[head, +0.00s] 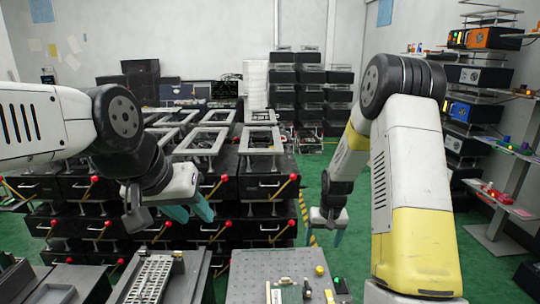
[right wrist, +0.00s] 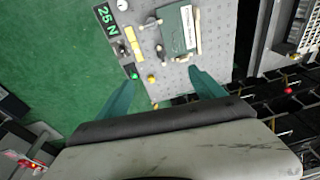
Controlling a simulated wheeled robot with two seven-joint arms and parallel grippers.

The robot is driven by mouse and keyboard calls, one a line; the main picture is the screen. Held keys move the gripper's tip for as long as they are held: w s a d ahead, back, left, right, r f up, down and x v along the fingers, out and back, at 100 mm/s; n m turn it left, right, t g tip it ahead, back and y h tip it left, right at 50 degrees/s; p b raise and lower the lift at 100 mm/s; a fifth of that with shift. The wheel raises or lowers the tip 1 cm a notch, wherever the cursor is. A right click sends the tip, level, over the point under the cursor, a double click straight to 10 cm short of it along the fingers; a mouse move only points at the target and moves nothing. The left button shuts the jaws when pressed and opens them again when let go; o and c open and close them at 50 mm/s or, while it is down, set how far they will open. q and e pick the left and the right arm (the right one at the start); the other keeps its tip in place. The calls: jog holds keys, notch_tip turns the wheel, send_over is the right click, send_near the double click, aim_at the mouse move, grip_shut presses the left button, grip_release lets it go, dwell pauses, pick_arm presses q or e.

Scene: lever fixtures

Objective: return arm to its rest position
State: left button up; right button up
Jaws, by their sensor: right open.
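My right gripper (head: 324,241) hangs down on the right side of the head view, in front of the green floor and behind a grey perforated panel (head: 250,272). In the right wrist view its two teal fingers (right wrist: 161,76) are spread apart, with nothing between them. The same panel (right wrist: 205,62) lies beyond the fingertips there. My left gripper (head: 194,219) is at the left of the head view, its teal fingers apart and empty, in front of stacked black lever fixtures (head: 265,188) with red knobs.
The panel carries a green box (right wrist: 178,30), a yellow knob (head: 320,270) and a green button (right wrist: 133,75). A grey slotted tray (head: 148,280) stands left of it. A shelf rack (head: 480,75) with devices stands at the right.

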jog(key=s+a+r+t, duration=0.1)
jog(key=s+r, duration=0.4)
jog(key=r, duration=0.5)
jog(key=s+a+r+t, duration=0.1)
jog(key=s+r, duration=0.3)
jog(key=r, duration=0.7)
jog(key=s+r+t, duration=0.1)
jog(key=s+r, duration=0.3)
jog(key=s, duration=0.4)
jog(key=s+a+r+t+y, duration=0.1)
jog(key=s+r, duration=0.3)
jog(key=s, duration=0.5)
jog(key=shift+s+a+r+n+y, duration=0.15)
jog(key=shift+r+n+y, duration=0.15)
jog(key=shift+n, duration=0.1)
